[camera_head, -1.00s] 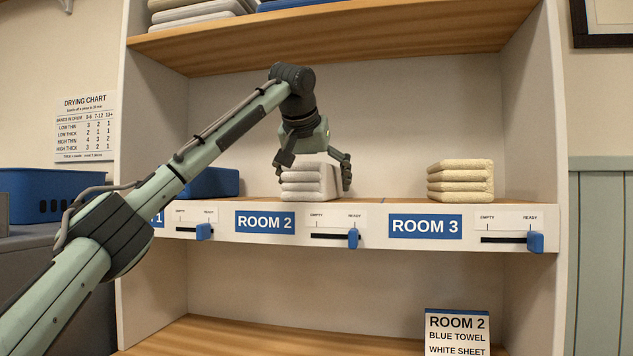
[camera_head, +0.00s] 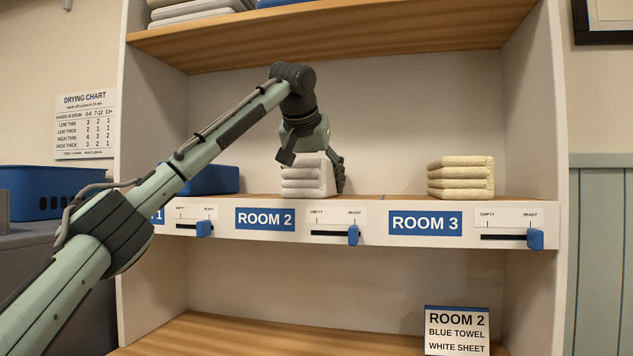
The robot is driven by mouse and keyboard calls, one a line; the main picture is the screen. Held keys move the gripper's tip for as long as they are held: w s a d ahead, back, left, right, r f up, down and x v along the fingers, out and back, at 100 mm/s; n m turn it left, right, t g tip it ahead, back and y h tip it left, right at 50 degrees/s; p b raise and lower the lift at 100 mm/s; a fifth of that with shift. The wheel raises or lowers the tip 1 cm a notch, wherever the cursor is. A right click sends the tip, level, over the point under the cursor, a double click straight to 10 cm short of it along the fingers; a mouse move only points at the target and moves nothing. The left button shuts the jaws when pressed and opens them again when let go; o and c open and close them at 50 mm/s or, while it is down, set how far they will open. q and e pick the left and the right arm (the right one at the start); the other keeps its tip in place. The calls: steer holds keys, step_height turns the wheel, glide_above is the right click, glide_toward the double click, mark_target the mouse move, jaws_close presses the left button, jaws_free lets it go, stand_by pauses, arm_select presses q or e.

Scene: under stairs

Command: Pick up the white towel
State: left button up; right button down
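The white towel (camera_head: 306,182), a folded stack, sits on the middle shelf above the ROOM 2 label. My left gripper (camera_head: 312,166) comes down over it from above. One finger shows at the towel's upper left and the other lies close against its right side. The fingers look closed in on the towel, though their tips are partly hidden behind it. The towel still appears to rest on the shelf. My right gripper is not in view.
A cream towel stack (camera_head: 460,178) stands right on the same shelf (camera_head: 390,197). A blue folded item (camera_head: 213,180) lies left, behind my arm. Blue sliders (camera_head: 353,235) line the shelf front. A ROOM 2 card (camera_head: 457,330) stands below. The upper shelf (camera_head: 350,38) overhangs.

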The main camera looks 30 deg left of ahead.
arm_select(q)
steer(key=shift+r, duration=0.15)
